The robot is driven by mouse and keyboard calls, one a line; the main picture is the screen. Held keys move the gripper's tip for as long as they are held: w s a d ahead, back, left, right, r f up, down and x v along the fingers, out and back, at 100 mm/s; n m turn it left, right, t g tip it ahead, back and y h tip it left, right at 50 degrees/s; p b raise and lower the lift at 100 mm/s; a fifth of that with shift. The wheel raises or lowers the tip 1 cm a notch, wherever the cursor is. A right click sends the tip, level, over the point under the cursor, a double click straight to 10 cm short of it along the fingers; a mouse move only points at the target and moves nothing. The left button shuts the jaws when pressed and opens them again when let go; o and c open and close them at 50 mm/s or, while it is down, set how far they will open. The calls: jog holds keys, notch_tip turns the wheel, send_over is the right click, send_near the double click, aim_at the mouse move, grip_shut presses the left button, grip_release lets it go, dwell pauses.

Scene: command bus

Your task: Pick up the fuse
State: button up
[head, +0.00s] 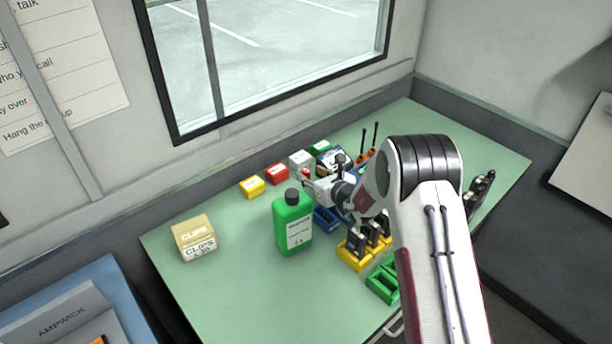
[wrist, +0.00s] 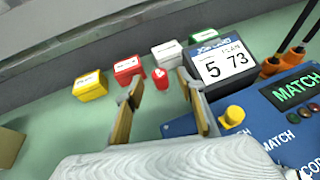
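A small red piece with a white mark, which looks like the fuse, shows in the wrist view (wrist: 161,78) between and just beyond my fingertips. In the head view a small red spot (head: 304,172) shows at the tip of my gripper (head: 309,181), likely the same piece. My gripper is open in the wrist view (wrist: 160,87), its two tan fingers apart with a gap on both sides of the red piece. I cannot tell whether the piece rests on the green table. The rest of it is small and unclear in the head view.
Yellow (wrist: 90,85), red (wrist: 128,69), white (wrist: 168,54) and green labelled boxes stand along the back. A green bottle (head: 292,222) stands left of my gripper; a CLIPS box (head: 195,239) is farther left.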

jog(key=shift+x, duration=1.4)
jog(key=c, duration=0.9)
